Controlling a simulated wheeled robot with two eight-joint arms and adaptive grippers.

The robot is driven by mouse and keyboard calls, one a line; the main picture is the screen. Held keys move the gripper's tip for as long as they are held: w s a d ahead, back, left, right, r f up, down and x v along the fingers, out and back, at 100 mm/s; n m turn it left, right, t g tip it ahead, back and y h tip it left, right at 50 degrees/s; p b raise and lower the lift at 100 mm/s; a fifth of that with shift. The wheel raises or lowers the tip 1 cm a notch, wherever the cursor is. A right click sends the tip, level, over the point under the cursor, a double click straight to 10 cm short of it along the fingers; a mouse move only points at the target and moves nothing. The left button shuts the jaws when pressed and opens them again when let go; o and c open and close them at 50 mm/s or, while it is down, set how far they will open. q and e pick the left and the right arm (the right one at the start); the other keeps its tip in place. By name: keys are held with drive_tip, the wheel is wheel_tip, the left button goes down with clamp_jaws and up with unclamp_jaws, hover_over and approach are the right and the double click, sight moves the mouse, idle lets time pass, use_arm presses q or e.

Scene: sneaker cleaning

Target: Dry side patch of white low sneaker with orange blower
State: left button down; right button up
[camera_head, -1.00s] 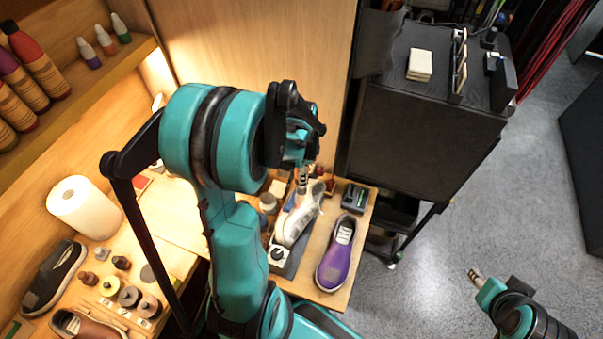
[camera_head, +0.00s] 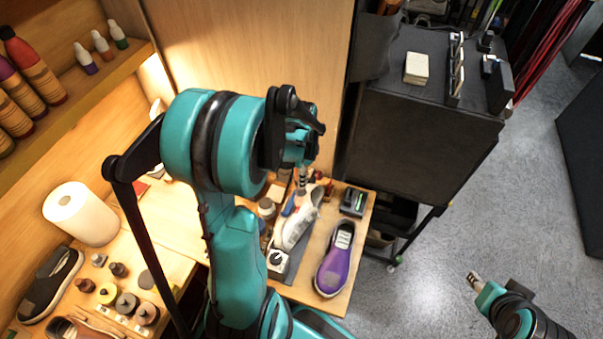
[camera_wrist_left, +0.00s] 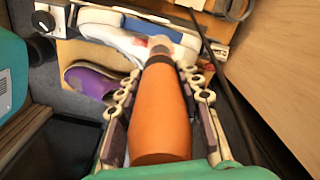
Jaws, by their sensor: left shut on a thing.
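The white low sneaker (camera_head: 294,232) lies on the small bench behind my left arm, partly hidden by the arm and gripper. It also shows at the top of the left wrist view (camera_wrist_left: 112,27). My left gripper (camera_head: 301,150) is above the sneaker's far end. In the left wrist view it is shut on the orange blower (camera_wrist_left: 160,115), whose dark-banded, pale nozzle points at the sneaker's side. I cannot tell whether the nozzle touches it. My right gripper (camera_head: 475,281) is at the lower right, over the floor and away from the bench; its fingers are unclear.
A purple sneaker (camera_head: 334,265) lies right of the white one. A box with a dial (camera_head: 277,260) stands at its near end, and a small dark device (camera_head: 354,201) is behind. A paper roll (camera_head: 80,213) and several jars stand left. A dark cabinet (camera_head: 425,120) rises behind right.

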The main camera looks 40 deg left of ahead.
use_arm(q)
drive_tip(key=shift+s+d, duration=0.3)
drive_tip(key=shift+s, duration=0.5)
drive_tip(key=shift+s+d, duration=0.25)
drive_tip(key=shift+s, duration=0.55)
wheel_tip(320, 180, up, 7)
drive_tip(key=p, duration=0.5)
drive_tip(key=shift+f, duration=0.1)
idle(0.4)
